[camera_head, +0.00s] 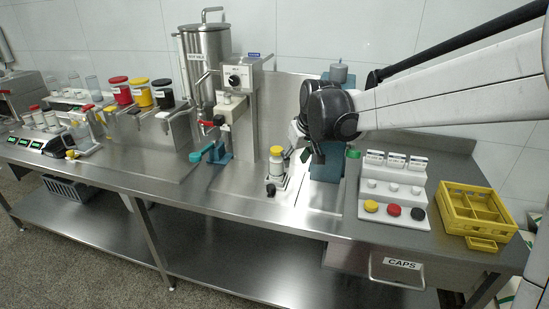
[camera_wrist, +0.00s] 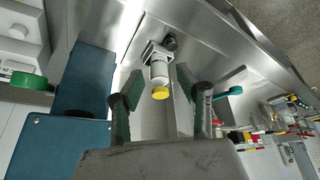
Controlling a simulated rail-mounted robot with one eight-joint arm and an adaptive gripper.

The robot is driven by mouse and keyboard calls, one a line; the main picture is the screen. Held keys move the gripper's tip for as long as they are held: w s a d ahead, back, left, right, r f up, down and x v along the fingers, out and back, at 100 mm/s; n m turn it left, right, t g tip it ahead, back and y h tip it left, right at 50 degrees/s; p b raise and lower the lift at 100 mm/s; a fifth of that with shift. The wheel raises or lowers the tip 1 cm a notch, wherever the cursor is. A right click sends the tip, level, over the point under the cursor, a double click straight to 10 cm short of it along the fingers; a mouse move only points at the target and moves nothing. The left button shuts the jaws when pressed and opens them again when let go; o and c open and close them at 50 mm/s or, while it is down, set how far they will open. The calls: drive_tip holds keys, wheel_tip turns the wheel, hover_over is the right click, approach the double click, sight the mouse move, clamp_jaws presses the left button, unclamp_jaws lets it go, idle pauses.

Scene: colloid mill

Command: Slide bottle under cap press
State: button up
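A white bottle with a yellow cap (camera_head: 277,160) stands upright on a small metal holder with a dark knob (camera_head: 270,190) at its front. The blue cap press (camera_head: 328,165) stands to the right of the bottle, partly hidden by my arm. In the wrist view, the bottle (camera_wrist: 159,72) shows between and beyond my fingers, and the blue press body (camera_wrist: 62,145) is at the left. My gripper (camera_wrist: 158,100) is open and empty, and the bottle looks apart from its fingers. In the head view, my gripper is mostly hidden behind the arm, near the press.
A steel mill tank (camera_head: 205,65) and a teal-handled valve (camera_head: 208,153) stand left of the bottle. A white cap rack (camera_head: 393,208) and a yellow crate (camera_head: 476,212) lie to the right.

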sight(271, 186)
drive_tip(key=shift+n+g, duration=0.4)
drive_tip(key=shift+n, duration=0.2)
drive_tip(key=w+a+x, duration=0.1)
drive_tip(key=x, duration=0.6)
drive_tip(key=w+a+r+x, duration=0.1)
drive_tip(key=x, duration=0.6)
drive_tip(key=w+a+x, duration=0.1)
drive_tip(key=x, duration=0.7)
drive_tip(key=shift+w+a+r, duration=0.2)
drive_tip(key=shift+a+r, duration=0.1)
drive_tip(key=shift+r, duration=0.1)
drive_tip(key=shift+c, duration=0.5)
clamp_jaws()
